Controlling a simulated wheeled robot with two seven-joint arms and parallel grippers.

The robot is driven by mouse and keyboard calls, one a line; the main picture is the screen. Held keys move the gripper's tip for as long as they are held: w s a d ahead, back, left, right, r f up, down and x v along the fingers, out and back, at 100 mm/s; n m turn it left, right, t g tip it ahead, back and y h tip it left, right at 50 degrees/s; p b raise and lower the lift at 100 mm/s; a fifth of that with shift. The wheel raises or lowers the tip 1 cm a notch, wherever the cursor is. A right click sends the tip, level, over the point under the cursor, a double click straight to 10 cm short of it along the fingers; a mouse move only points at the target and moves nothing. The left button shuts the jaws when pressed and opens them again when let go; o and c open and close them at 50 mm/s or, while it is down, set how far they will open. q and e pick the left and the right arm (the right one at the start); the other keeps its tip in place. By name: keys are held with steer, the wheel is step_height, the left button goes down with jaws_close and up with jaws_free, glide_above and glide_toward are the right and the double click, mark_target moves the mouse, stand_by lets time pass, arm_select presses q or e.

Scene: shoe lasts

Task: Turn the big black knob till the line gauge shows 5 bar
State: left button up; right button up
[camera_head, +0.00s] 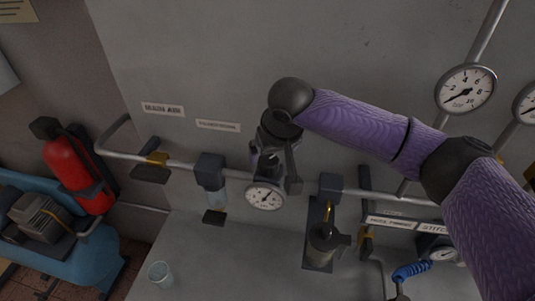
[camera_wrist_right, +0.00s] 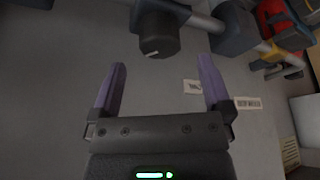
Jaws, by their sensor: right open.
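The big black knob (camera_wrist_right: 158,36) has a white mark on its face and shows at the top of the right wrist view, just beyond and between the fingertips. In the head view my gripper mostly hides it. The white round line gauge (camera_head: 265,197) sits just below; its needle points up and to the right, but the figures are too small to read surely. My right gripper (camera_head: 274,172) is in front of the knob, and its two purple fingers (camera_wrist_right: 162,64) are apart with nothing between them. My left gripper is not in view.
A grey pipe (camera_head: 183,163) runs along the wall, with a yellow-handled valve (camera_head: 157,159) and a filter bowl (camera_head: 212,178). A lubricator (camera_head: 322,238) hangs right of the gauge. A larger gauge (camera_head: 466,89) is at upper right. A red extinguisher (camera_head: 75,172) stands left.

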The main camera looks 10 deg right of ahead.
mark_target(269, 160)
steer(key=x, duration=0.5)
steer(key=shift+w+f, duration=0.1)
steer(key=shift+w, duration=0.05)
steer(key=c, duration=1.3)
steer(key=shift+o, duration=0.2)
steer(key=shift+n+p, duration=0.7)
steer(key=shift+p, duration=0.25)
steer(key=shift+n+g+y+p, duration=0.3)
steer(key=shift+n+y+p, duration=0.2)
steer(key=shift+n, duration=0.2)
steer(key=shift+n+y+p, duration=0.3)
steer(key=shift+n, duration=0.8)
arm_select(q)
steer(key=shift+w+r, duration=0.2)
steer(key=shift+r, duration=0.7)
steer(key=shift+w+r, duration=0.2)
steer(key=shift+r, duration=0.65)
arm_select(e)
steer(key=shift+n+g+y, duration=0.3)
steer(key=shift+n, duration=0.8)
steer(key=o, duration=1.3)
steer(key=shift+c, duration=0.2)
